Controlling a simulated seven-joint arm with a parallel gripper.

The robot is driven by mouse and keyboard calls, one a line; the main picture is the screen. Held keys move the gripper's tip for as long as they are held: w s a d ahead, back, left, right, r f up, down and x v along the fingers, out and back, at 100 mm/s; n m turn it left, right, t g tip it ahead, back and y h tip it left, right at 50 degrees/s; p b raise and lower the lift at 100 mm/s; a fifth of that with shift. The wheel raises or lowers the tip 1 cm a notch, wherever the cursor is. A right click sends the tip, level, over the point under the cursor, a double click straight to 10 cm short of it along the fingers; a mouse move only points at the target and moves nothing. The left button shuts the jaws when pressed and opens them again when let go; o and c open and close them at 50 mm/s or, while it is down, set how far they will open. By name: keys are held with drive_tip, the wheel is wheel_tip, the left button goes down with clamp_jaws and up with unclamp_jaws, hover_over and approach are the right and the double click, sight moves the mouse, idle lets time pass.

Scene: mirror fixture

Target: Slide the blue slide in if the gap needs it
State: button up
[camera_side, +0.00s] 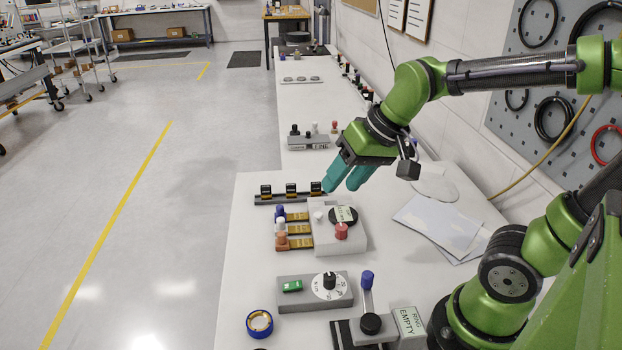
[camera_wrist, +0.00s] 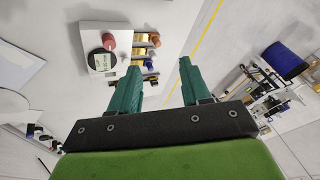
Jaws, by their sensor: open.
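The blue slide (camera_side: 280,211) has a blue knob on the left side of a pale grey fixture block (camera_side: 352,244). Its gold bar (camera_side: 298,216) runs towards the block, beside white (camera_side: 280,225) and orange (camera_side: 282,240) slides. The blue knob also shows in the wrist view (camera_wrist: 148,63). The block carries a black dial with a small label (camera_side: 344,214), a red knob (camera_side: 341,231) and a white knob. I cannot make out a gap clearly. My gripper (camera_side: 340,187) is open and empty above and behind the block, apart from the slides.
A black rack with several upright black-and-gold pieces (camera_side: 291,190) stands just behind the slides, close to my gripper. In front are a grey panel with a dial (camera_side: 316,292), a blue ring (camera_side: 259,323) and a sign reading "EMPTY" (camera_side: 408,324). Papers (camera_side: 440,222) lie right.

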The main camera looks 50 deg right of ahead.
drive_tip(key=w+d+f+g, duration=0.1)
drive_tip(key=w+d+g, duration=0.15)
drive_tip(key=w, duration=0.75)
drive_tip(key=m+g+h, duration=0.2)
drive_tip(key=g, duration=0.1)
hover_over(280, 206)
drive_tip(key=shift+f, duration=1.95)
wheel_tip(280, 206, down, 16)
drive_tip(key=shift+f, duration=0.1)
clamp_jaws()
